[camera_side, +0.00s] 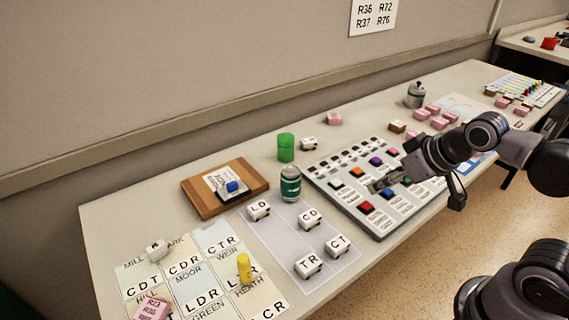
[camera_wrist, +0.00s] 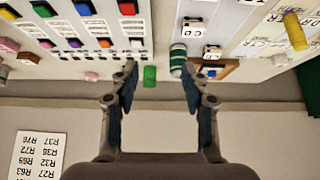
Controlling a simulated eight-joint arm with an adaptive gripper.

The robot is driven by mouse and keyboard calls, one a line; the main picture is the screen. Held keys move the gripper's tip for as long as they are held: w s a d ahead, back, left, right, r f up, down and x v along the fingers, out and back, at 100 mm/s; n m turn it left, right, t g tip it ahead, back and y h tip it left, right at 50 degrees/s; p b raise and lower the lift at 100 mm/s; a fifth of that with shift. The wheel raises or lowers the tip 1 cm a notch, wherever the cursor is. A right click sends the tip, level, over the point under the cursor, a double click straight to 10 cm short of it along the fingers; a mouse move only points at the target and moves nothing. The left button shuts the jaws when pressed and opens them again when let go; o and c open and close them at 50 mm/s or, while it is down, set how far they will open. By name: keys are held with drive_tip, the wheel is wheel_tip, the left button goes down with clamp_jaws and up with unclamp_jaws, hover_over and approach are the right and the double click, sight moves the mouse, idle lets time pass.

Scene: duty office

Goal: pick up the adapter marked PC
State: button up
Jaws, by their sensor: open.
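I cannot read PC on any adapter. White adapters marked LD (camera_side: 259,210), CD (camera_side: 308,219), TR (camera_side: 308,265) and CT (camera_side: 338,245) stand on a pale mat (camera_side: 282,240) in the side view. Another white adapter (camera_side: 308,144), its mark too small to read, stands beside the green cylinder (camera_side: 286,147). One more white adapter (camera_side: 157,250) lies on the lettered cards, its mark unclear. My gripper (camera_side: 386,182) is over the button panel (camera_side: 350,208). In the wrist view my gripper (camera_wrist: 160,80) is open and empty, with the green cylinder (camera_wrist: 150,76) showing between its fingers.
A green-and-white can (camera_side: 290,184) stands by the mat. A yellow peg (camera_side: 245,268) stands on the cards (camera_side: 205,303). Pink blocks (camera_side: 440,123) and a lidded pot (camera_side: 415,95) are farther along. A wall runs behind the desk.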

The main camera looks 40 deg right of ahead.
drive_tip(key=o, duration=0.5)
